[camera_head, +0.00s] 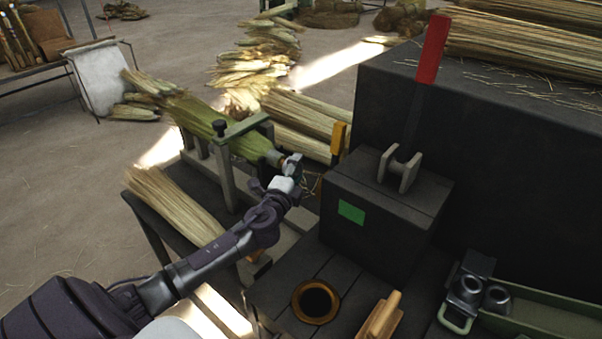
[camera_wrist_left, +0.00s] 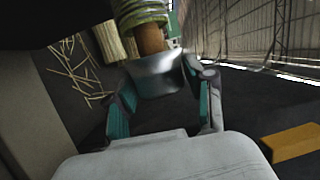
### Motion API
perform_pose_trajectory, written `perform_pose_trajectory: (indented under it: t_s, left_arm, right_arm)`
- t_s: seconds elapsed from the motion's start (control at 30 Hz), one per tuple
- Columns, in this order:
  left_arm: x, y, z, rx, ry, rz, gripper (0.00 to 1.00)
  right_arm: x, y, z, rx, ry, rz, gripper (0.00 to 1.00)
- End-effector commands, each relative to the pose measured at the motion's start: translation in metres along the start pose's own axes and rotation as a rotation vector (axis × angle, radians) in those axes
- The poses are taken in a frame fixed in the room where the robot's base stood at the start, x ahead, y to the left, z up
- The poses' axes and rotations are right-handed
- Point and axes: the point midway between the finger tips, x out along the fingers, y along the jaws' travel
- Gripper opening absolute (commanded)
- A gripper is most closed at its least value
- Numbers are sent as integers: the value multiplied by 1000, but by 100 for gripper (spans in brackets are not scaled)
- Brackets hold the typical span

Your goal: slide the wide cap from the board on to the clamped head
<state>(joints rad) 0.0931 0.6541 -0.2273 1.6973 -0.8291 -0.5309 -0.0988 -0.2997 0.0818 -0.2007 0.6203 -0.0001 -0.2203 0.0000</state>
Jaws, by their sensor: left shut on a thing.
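The clamped head (camera_head: 205,115), a green and straw-coloured bundle, lies tilted in the grey clamp frame (camera_head: 228,165), its narrow end toward my left gripper (camera_head: 290,177). In the left wrist view, my left gripper (camera_wrist_left: 162,105) is shut on a silver metal cap (camera_wrist_left: 157,78), with teal fingers on either side. The cap is in line with the brown core (camera_wrist_left: 150,40) of the head, beyond which a green band (camera_wrist_left: 140,14) shows. The cap's mouth overlaps the core's end in this view; how far it sits around it I cannot tell. My right gripper is out of view.
A dark box with a green patch (camera_head: 351,212) and a red-tipped lever (camera_head: 433,48) stand right of the gripper. Metal cups (camera_head: 467,289) stand by a green tray (camera_head: 545,322). A brass-rimmed hole (camera_head: 316,302) is in the front bench. Loose straw (camera_head: 175,200) lies left.

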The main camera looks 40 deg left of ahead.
Motion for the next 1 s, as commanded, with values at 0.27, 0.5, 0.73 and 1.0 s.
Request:
perform_pose_trajectory:
  t_s: [0.27,0.5,0.73,1.0]
  left_arm:
    - [6,1,16,1,-1,0,35]
    - [11,0,30,1,-1,0,35]
    - [14,0,39,1,0,-1,35]
    - [15,0,42,0,-1,-1,35]
  right_arm:
    - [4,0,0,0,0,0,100]
    - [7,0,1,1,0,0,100]
    - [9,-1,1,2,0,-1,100]
    - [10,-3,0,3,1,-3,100]
